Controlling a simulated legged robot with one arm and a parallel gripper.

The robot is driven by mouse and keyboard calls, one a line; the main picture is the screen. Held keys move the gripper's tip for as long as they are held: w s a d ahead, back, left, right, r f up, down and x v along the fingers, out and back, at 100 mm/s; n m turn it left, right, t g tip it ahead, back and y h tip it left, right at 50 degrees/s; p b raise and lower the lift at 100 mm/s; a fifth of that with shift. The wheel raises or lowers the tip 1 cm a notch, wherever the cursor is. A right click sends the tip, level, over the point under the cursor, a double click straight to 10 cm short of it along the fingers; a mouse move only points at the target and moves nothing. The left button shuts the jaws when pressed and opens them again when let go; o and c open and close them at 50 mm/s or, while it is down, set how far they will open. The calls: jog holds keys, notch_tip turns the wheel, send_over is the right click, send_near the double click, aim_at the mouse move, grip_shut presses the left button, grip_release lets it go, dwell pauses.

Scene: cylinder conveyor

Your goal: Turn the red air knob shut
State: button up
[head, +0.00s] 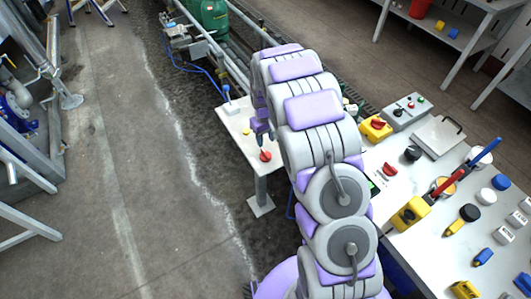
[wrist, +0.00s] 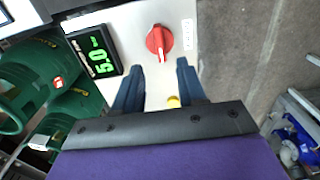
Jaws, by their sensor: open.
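The red air knob (wrist: 159,41) sits on a pale panel (wrist: 136,22) in the wrist view, just beyond my fingertips. Its raised grip runs roughly up and down in that picture. In the head view the red knob (head: 265,156) is near the front edge of a small white stand (head: 235,118). My gripper (wrist: 159,68) is open, its two blue fingers apart with nothing between the tips. The knob lies ahead of the gap, and I see no contact. In the head view my gripper (head: 261,132) is just above the knob, partly hidden by my arm.
A green display (wrist: 95,52) reading 5.0 is left of the knob. A yellow button (wrist: 173,101) shows between the finger bases. Green tanks (wrist: 35,75) stand at left. A cluttered workbench (head: 408,172) is right of my arm; the floor (head: 130,150) at left is clear.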

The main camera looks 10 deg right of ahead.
aim_at(266, 152)
notch_tip(266, 152, down, 9)
jog(key=shift+r+b, duration=0.2)
jog(key=shift+b, duration=0.55)
grip_shut()
